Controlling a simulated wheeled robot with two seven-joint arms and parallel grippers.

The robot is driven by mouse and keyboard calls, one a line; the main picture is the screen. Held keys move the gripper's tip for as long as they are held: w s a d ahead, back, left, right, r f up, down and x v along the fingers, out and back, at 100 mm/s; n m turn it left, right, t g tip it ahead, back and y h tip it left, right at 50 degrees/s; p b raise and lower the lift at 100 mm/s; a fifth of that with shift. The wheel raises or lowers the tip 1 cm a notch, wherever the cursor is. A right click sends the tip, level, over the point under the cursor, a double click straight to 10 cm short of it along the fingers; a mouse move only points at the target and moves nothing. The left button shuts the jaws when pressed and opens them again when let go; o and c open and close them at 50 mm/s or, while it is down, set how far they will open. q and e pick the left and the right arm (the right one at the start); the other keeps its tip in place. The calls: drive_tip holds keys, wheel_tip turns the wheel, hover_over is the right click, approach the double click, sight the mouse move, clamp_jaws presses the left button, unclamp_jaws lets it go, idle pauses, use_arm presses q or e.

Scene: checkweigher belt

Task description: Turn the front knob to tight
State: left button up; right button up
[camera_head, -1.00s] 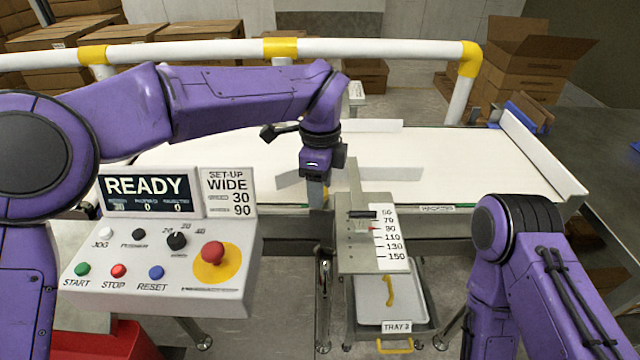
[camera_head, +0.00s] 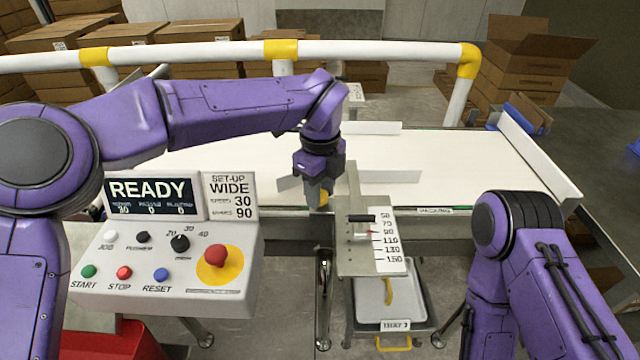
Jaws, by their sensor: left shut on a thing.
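My left gripper (camera_head: 318,194) points down at the front edge of the belt, left of the scale plate. It is shut on the front knob, of which only a small yellow part (camera_head: 323,199) shows beside the fingers. The rest of the knob is hidden, so its setting cannot be read. The scale (camera_head: 387,240) has a red pointer near 90. The panel's set-up card (camera_head: 230,195) reads WIDE, 30 and 90, and the screen (camera_head: 151,194) reads READY. My right arm is at the lower right, with its gripper out of view.
The control panel (camera_head: 160,290) with buttons and a red stop knob (camera_head: 214,256) stands at the left front. The white belt (camera_head: 460,165) is clear apart from its guide rails. A white guard rail (camera_head: 220,50) runs behind it. A tray (camera_head: 405,304) sits below the scale.

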use_arm(q)
drive_tip(key=m+p, duration=0.1)
drive_tip(key=m, duration=0.1)
drive_tip(key=m+p, duration=0.2)
drive_tip(key=shift+r+m, duration=0.3)
drive_tip(key=shift+r, duration=0.05)
drive_tip(key=m+p, duration=0.4)
drive_tip(key=m, duration=0.1)
drive_tip(key=shift+w, duration=0.1)
drive_tip(key=m+p, duration=0.4)
drive_tip(key=m, duration=0.1)
drive_tip(key=m+p, duration=0.2)
drive_tip(key=m, duration=0.2)
drive_tip(key=shift+f+p, duration=0.1)
drive_tip(key=shift+p, duration=0.25)
drive_tip(key=shift+m, duration=0.3)
drive_tip(key=o, duration=1)
drive_tip(key=shift+f, duration=0.15)
drive_tip(key=shift+o, duration=0.2)
